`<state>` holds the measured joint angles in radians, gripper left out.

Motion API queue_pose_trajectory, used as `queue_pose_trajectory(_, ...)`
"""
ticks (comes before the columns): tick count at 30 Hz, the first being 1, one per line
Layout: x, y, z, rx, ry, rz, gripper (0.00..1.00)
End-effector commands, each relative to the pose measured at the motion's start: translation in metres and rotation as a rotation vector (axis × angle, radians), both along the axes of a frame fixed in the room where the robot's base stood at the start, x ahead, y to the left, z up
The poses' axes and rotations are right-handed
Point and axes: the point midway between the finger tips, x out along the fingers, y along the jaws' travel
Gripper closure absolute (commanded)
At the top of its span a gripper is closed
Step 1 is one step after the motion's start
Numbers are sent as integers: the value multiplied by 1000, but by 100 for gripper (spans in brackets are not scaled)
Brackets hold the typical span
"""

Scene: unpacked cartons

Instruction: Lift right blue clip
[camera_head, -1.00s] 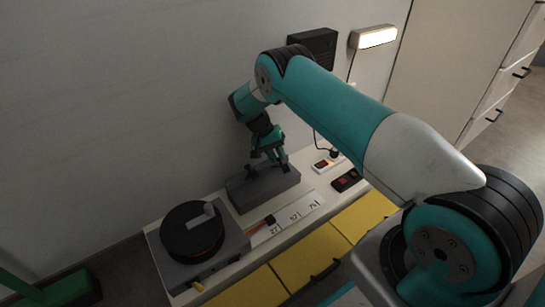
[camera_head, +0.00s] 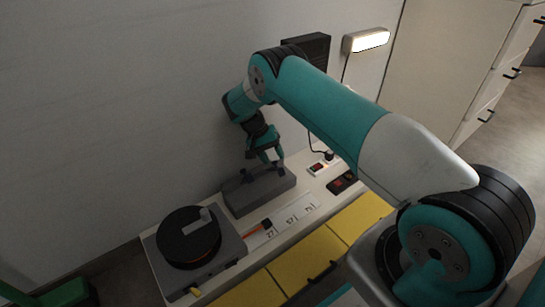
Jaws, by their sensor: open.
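A grey block (camera_head: 262,194) lies on the white bench top against the wall. Two small dark blue clips stand on its top, a left clip (camera_head: 246,175) and a right clip (camera_head: 279,169). My gripper (camera_head: 272,157) hangs fingers down just above the right end of the block, close over the right clip and apart from the left one. It is open, with nothing seen held in it. The fingers partly overlap the right clip in the picture, and I cannot tell whether they touch it.
A grey box with a black turntable (camera_head: 188,237) stands at the bench's left end. A numbered strip (camera_head: 290,217) with a black slider knob (camera_head: 266,223) lies in front of the block. A black switch box (camera_head: 342,181) sits to the right. Yellow drawer fronts (camera_head: 305,255) run below.

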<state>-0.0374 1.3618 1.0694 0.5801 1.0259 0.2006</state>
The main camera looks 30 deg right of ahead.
Motion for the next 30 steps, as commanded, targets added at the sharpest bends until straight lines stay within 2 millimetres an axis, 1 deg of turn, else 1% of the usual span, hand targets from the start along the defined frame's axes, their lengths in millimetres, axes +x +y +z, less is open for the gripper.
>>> queue_pose_trajectory(1,1,0,16,-1,-2,0,52)
queue_pose_trajectory(9,0,0,87,0,-1,0,52)
queue_pose_trajectory(15,0,0,137,1,-1,0,52)
queue_pose_trajectory(18,0,-1,157,-1,-1,-2,52)
queue_pose_trajectory(21,0,-1,171,0,0,0,52)
queue_pose_trajectory(24,-1,-1,181,0,2,-2,52)
queue_pose_trajectory(30,-1,-1,186,0,2,-2,52)
